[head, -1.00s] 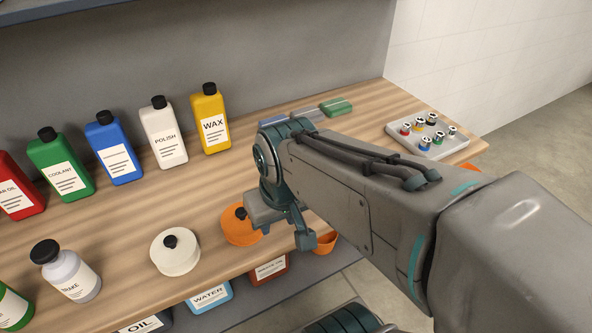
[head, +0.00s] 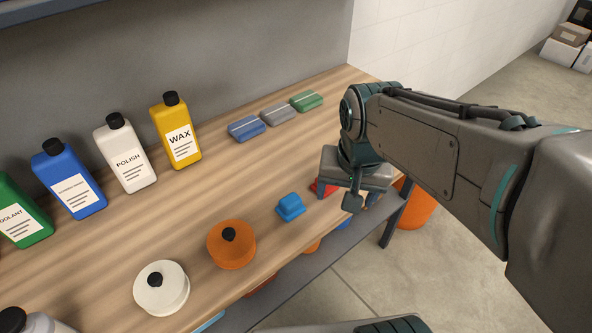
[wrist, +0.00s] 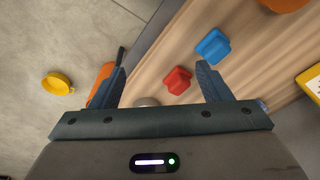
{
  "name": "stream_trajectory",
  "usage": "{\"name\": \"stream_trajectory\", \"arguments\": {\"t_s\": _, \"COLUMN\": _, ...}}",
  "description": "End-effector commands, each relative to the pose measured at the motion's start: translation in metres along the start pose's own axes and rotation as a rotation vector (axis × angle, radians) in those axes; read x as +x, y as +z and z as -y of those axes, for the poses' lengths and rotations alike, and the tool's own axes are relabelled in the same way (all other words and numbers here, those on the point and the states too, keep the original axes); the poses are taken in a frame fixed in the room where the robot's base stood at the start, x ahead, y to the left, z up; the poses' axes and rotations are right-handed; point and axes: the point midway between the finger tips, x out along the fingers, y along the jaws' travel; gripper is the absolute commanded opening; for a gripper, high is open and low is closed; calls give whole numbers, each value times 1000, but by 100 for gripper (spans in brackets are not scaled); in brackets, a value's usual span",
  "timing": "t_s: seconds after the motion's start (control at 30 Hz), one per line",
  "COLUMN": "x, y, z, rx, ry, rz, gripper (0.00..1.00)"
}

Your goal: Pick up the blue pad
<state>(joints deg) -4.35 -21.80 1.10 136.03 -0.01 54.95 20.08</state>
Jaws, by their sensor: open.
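A blue pad (head: 246,128) with a pale stripe lies at the back of the wooden bench, left of a grey pad (head: 278,114) and a green pad (head: 306,100). A smaller, lighter blue piece (head: 290,207) lies nearer the front, beside a red piece (head: 323,187). My gripper (head: 347,196) is above the bench's front right part, right of the blue pad and apart from it. In the wrist view, my gripper (wrist: 161,72) is open and empty, with the red piece (wrist: 178,81) and small blue piece (wrist: 213,46) beyond its fingers. The striped pad is not seen there.
A row of bottles, including the yellow wax bottle (head: 177,133), stands at the back left. An orange round container (head: 232,246) and a white one (head: 161,287) stand near the front edge. The bench (head: 225,180) is clear between the striped pads and these containers.

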Motion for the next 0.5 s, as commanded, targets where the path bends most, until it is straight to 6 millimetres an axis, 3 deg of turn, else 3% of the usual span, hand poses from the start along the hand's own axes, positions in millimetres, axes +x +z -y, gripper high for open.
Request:
{"name": "stream_trajectory", "arguments": {"t_s": 0.2, "x": 1, "y": -37, "z": 56, "rx": 353, "ry": 42, "rz": 92, "gripper": 71}}
{"name": "stream_trajectory", "arguments": {"t_s": 0.5, "x": 9, "y": -58, "z": 107, "rx": 673, "ry": 110, "rz": 147, "gripper": 71}}
